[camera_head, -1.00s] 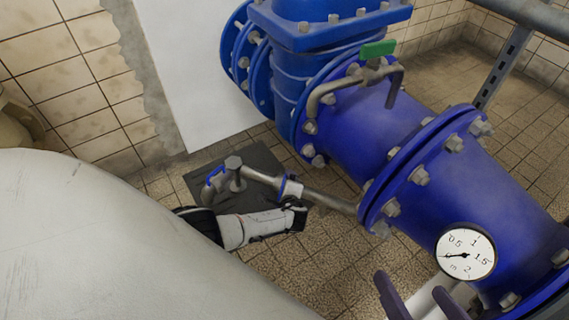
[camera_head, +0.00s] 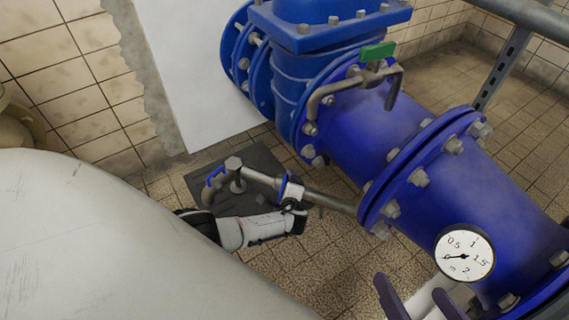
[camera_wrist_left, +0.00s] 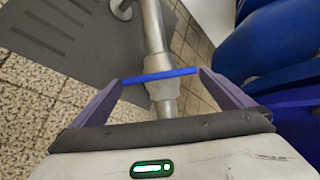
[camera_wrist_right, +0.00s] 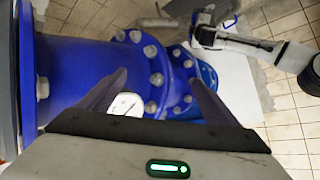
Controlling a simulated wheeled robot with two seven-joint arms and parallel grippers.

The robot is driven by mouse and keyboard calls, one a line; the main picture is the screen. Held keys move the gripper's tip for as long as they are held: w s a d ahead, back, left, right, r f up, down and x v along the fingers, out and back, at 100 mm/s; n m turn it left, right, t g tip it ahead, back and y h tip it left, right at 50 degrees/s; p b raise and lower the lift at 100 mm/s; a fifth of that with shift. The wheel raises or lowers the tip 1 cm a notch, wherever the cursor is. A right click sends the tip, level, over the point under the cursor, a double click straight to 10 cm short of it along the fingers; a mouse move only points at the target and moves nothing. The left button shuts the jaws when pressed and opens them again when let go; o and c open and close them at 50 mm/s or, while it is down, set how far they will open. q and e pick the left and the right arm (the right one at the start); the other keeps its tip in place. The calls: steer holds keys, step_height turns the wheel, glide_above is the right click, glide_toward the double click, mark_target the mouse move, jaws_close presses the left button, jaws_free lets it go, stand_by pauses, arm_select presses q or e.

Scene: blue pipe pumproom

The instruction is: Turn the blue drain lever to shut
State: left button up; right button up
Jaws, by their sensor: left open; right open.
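The blue drain lever (camera_head: 284,185) sits on the thin grey drain pipe (camera_head: 325,200), low beside the big blue pipe. In the left wrist view the lever (camera_wrist_left: 160,76) is a flat blue bar lying crosswise over the pipe fitting. My left gripper (camera_head: 298,208) is open at the lever. Its two fingertips (camera_wrist_left: 160,77) stand at either end of the bar; I cannot tell whether they touch it. My right gripper (camera_head: 411,286) is open and empty near the dial gauge (camera_head: 465,254), away from the lever.
The blue flanged pipe (camera_head: 365,130) crosses the right side, with a green-handled valve (camera_head: 377,52) on top. A second blue handle (camera_head: 215,177) is at the drain pipe's far end, over a dark mat (camera_head: 255,160).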

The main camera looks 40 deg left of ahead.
arm_select(q)
steer(key=p+v, duration=0.6)
steer(key=v, duration=0.3)
steer(key=shift+s+d+r, duration=0.2)
steer(key=shift+s+r, duration=0.05)
arm_select(e)
steer(key=s+d+f+g+h, duration=0.1)
steer(key=d+f+h, duration=0.1)
steer(key=d+f, duration=0.2)
steer(key=shift+s+f+g+h, duration=0.15)
steer(key=shift+f+g+h, duration=0.15)
steer(key=shift+h, duration=0.1)
